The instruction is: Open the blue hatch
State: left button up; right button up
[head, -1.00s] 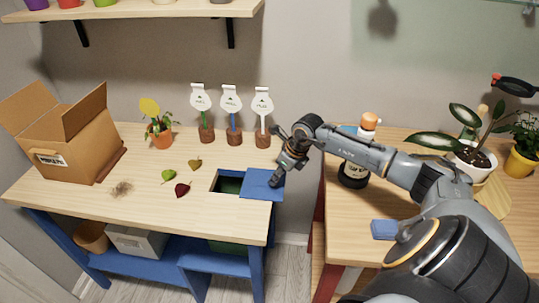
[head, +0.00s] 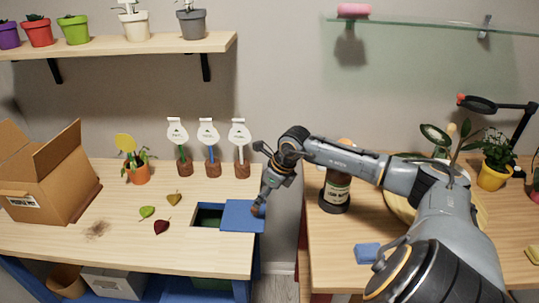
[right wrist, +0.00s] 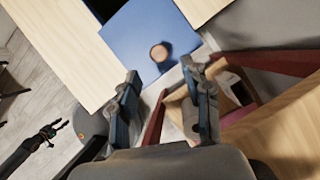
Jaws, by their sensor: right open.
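The blue hatch (head: 242,216) is a flat square panel at the right end of the left table. It stands partly open: a dark rectangular opening (head: 207,216) shows to its left. A round brown knob (right wrist: 160,52) stands on the hatch in the right wrist view. My right gripper (head: 258,205) is over the hatch's right part, by the knob. In the right wrist view its fingers (right wrist: 160,75) are apart and empty, with the knob beyond their tips. A dark claw low at the left of that view seems to be my left gripper (right wrist: 46,134); its jaw state is unclear.
Three plant labels (head: 209,142) and a potted plant (head: 139,172) stand behind the hatch. Loose leaves (head: 162,226) lie left of the opening, a cardboard box (head: 45,180) further left. A dark bottle (head: 335,192) and a blue block (head: 367,253) are on the right table.

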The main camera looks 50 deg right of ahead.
jog(key=v, duration=0.6)
jog(key=shift+r, duration=0.15)
